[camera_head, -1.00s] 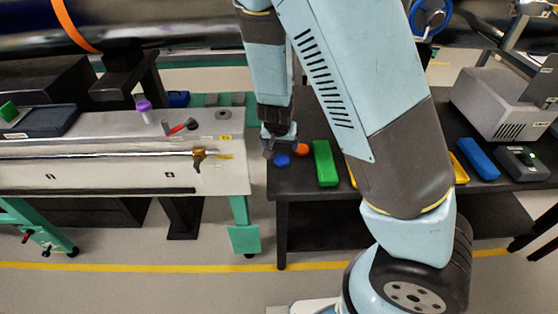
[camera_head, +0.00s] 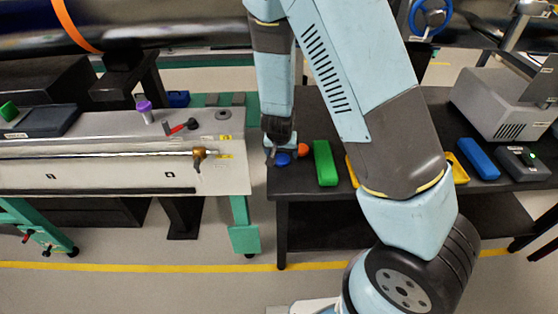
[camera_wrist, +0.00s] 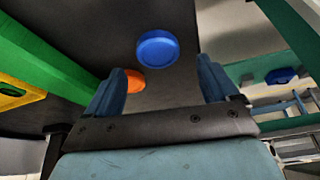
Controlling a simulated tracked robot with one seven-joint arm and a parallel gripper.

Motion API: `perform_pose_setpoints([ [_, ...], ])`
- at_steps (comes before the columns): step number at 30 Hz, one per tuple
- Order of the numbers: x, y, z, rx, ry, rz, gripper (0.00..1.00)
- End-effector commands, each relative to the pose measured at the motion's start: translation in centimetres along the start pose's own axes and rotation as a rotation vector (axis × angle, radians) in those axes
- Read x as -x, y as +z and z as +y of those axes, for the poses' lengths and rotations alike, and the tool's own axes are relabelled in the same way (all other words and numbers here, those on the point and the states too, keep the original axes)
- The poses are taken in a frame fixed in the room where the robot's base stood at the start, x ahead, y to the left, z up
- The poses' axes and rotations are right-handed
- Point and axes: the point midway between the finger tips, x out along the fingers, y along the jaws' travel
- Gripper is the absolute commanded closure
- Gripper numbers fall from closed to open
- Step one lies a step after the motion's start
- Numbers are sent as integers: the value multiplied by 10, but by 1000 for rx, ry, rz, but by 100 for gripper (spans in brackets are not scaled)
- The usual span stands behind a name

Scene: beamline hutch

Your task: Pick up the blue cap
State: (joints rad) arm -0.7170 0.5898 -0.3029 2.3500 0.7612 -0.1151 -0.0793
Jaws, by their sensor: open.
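The blue cap (camera_head: 283,159) is a small round disc on the black table, near its left edge. It also shows in the wrist view (camera_wrist: 158,48), just beyond the gap between the fingers. My gripper (camera_head: 271,153) is open and empty, with its fingertips close to the cap. In the wrist view the two fingers (camera_wrist: 165,82) stand apart, one on each side of the cap's line, and the cap is clear of both. I cannot tell the exact height of the fingertips above the table.
An orange cap (camera_head: 304,150) lies right beside the blue one, partly behind a finger in the wrist view (camera_wrist: 132,80). A green block (camera_head: 325,163) stands further right. The black table (camera_head: 299,183) ends at the left, with a gap before the grey bench (camera_head: 225,178).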

Motion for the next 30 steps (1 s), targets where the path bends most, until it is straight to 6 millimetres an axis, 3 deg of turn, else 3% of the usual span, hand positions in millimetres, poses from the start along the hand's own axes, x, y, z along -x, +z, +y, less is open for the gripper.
perform_pose_setpoints([
  [9, -28, 1, 2, -1, 2, 0, 13],
  [20, -34, 1, 1, 0, 0, 0, 13],
  [30, -34, 1, 1, 0, 1, 0, 43],
])
